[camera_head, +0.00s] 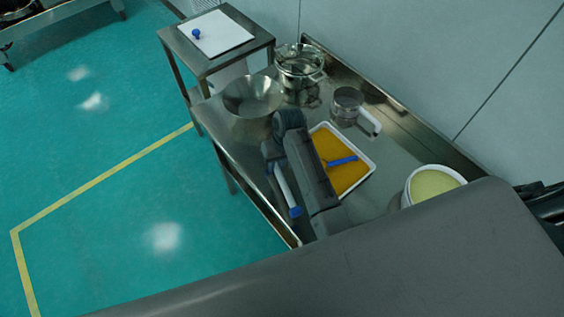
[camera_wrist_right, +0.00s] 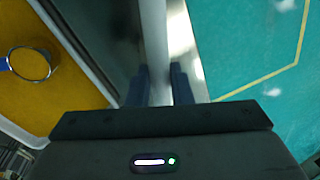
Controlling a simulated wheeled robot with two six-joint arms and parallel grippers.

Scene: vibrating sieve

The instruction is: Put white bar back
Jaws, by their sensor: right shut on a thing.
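The white bar (camera_head: 284,186) with a blue end (camera_head: 295,212) shows in the head view beside my right arm, near the left long edge of the steel table (camera_head: 395,150). My right gripper (camera_head: 271,152) is shut on the bar. In the right wrist view, the white bar (camera_wrist_right: 154,40) runs up between the two dark fingers of the right gripper (camera_wrist_right: 158,85). I cannot tell whether the bar touches the table. Its upper end in the head view is hidden by the gripper. My left gripper is out of view.
A white tray of yellow material (camera_head: 365,178) with a blue-handled tool (camera_head: 342,161) lies right of my arm. The floor at left is clear.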

